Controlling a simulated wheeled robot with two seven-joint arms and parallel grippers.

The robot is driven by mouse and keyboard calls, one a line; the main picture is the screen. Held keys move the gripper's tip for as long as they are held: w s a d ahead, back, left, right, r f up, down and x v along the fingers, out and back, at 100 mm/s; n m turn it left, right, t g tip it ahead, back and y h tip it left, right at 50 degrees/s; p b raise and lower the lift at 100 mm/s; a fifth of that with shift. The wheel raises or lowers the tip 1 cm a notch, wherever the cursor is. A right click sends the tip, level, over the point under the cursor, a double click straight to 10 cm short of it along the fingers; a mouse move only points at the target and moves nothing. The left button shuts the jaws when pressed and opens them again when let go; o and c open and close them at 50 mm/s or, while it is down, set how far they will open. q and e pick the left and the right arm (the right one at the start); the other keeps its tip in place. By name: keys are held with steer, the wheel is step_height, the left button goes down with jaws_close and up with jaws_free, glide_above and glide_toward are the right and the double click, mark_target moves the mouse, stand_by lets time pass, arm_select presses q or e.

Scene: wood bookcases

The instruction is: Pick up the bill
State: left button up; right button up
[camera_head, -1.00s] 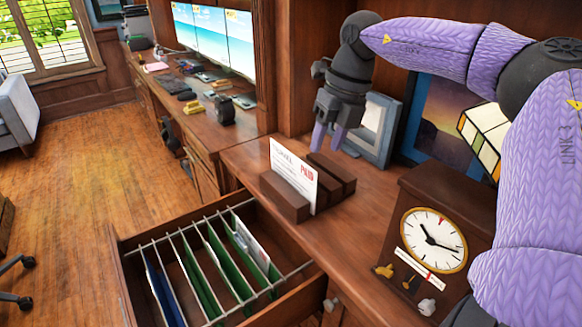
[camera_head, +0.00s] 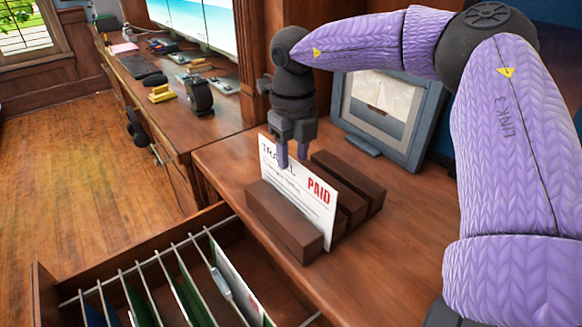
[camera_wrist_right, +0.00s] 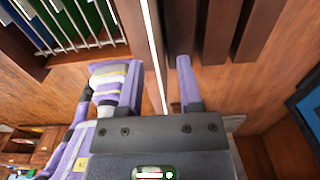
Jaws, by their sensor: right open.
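The bill (camera_head: 312,205) is a white sheet marked "TRAVEL" and a red "PAID". It stands upright, leaning slightly, in a slot of the dark wooden holder (camera_head: 285,225) on the desk. My right gripper (camera_head: 293,158) points down at the bill's top edge, its fingers open. In the right wrist view, the bill shows edge-on as a thin white strip (camera_wrist_right: 152,35) between the two open fingers of my right gripper (camera_wrist_right: 157,75). I cannot tell whether either finger touches it. My left gripper is not in view.
An open drawer with hanging green and blue files (camera_head: 165,290) is below the holder at the front left. A framed picture (camera_head: 385,110) stands behind the holder. A long desk with monitors (camera_head: 200,30) runs back at the left. Desk right of the holder is clear.

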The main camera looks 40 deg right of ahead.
mark_target(291, 172)
step_height(291, 172, down, 4)
steer(key=shift+w+a+r+b, duration=0.1)
steer(key=shift+a+b, duration=0.05)
steer(key=shift+b, duration=0.5)
steer(key=shift+f, duration=0.25)
steer(key=shift+r, duration=0.15)
steer(key=shift+c, duration=0.3)
jaws_close()
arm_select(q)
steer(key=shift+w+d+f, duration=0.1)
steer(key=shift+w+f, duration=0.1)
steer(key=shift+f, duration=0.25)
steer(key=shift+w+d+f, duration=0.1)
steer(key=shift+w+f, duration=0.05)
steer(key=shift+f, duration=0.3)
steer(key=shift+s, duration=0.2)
